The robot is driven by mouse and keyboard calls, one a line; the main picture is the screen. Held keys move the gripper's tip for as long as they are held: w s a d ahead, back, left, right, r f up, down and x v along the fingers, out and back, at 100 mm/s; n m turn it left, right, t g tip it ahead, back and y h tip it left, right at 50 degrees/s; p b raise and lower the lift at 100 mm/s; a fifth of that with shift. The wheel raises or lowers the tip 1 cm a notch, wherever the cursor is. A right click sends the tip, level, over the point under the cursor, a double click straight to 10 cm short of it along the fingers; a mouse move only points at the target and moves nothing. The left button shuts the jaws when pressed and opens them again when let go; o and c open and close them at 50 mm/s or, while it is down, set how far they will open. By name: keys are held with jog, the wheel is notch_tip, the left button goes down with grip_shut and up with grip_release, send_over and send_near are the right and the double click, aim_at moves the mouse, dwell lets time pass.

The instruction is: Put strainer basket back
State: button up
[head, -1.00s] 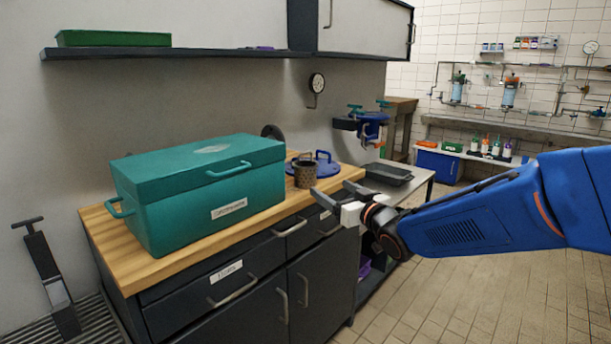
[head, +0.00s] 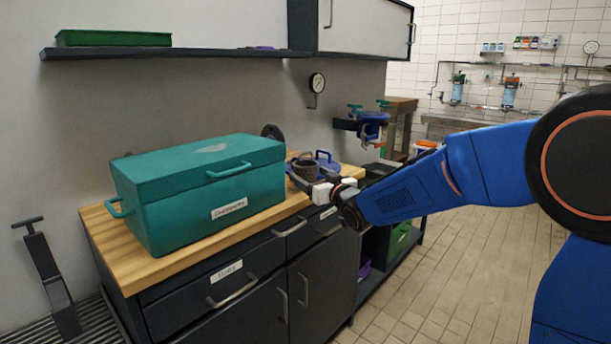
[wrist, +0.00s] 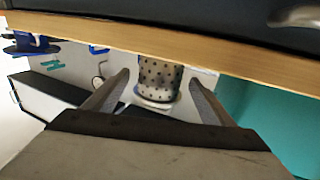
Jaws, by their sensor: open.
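The strainer basket (head: 306,171), a dark perforated metal cup, stands upright on the wooden worktop to the right of the teal box. In the wrist view the basket (wrist: 157,78) appears ahead, framed between the two fingers of my gripper (wrist: 160,84), with visible room on both sides. My gripper (head: 306,184) is open and empty at the worktop's front edge, close to the basket; I cannot tell if it touches. A blue lid with a handle (head: 327,160) lies right behind the basket. A blue pipe fitting (head: 373,128) is on the wall farther right.
A large teal box (head: 203,190) fills the left of the wooden worktop (head: 104,232). Drawers and cupboard doors (head: 322,285) are below it. A shelf (head: 180,54) runs above. A low bench stands right of the cabinet, partly behind my arm. The tiled floor at right is clear.

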jog(key=shift+x, duration=1.5)
jog(key=c, duration=1.3)
jog(key=shift+r, duration=0.15)
jog(key=shift+c, duration=0.2)
